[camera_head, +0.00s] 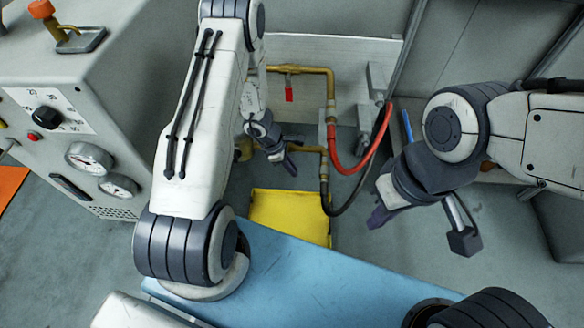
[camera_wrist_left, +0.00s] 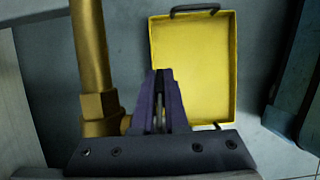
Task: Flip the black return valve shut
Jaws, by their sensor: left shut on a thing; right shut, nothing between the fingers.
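The lower brass pipe (camera_head: 309,149) leads to the black return hose (camera_head: 342,207); the black valve handle on it is hidden by my left gripper in the head view. My left gripper (camera_head: 291,168) is at this pipe, its purple fingers pointing down. In the left wrist view the fingers (camera_wrist_left: 160,76) are shut on a thin grey piece, apparently the valve handle, beside the brass pipe (camera_wrist_left: 90,50). Its angle cannot be told. My right gripper (camera_head: 379,217) is shut and empty, apart to the right of the hoses.
A red valve handle (camera_head: 289,95) hangs from the upper brass pipe (camera_head: 315,71), which feeds a red hose (camera_head: 368,155). A yellow tray (camera_head: 290,214) lies on the floor below. A grey gauge cabinet (camera_head: 110,90) stands left. A blue surface (camera_head: 320,280) is in front.

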